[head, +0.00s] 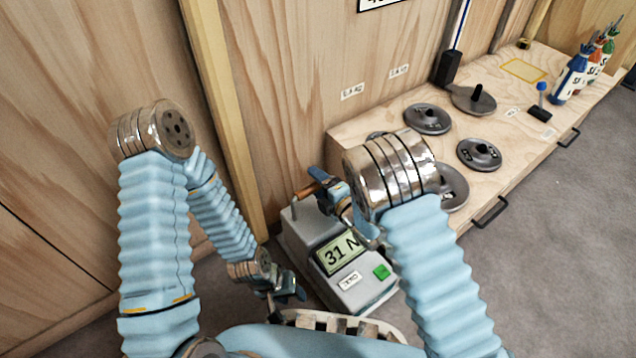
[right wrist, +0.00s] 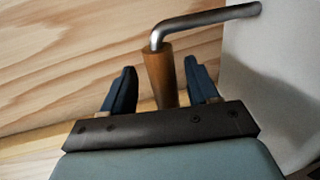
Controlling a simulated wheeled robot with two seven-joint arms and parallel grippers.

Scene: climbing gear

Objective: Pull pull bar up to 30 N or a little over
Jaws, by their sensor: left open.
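The pull gauge (head: 335,262) is a pale grey box on the floor against the wooden wall. Its screen (head: 338,253) reads 31 N. The pull bar (head: 304,193) is a bent metal rod with a wooden grip, also in the right wrist view (right wrist: 160,78). My right gripper (head: 322,182) is at the bar; in the right wrist view its fingers (right wrist: 160,90) stand on either side of the wooden grip, with a visible gap on both sides. My left gripper (head: 290,291) is open and empty, low in front of the gauge.
A green button (head: 382,271) and a ZERO label (head: 349,280) are on the gauge. A wooden bench (head: 400,110) at right carries several dark weight discs (head: 429,118) and bottles (head: 570,78). Grey floor (head: 560,230) is clear at right.

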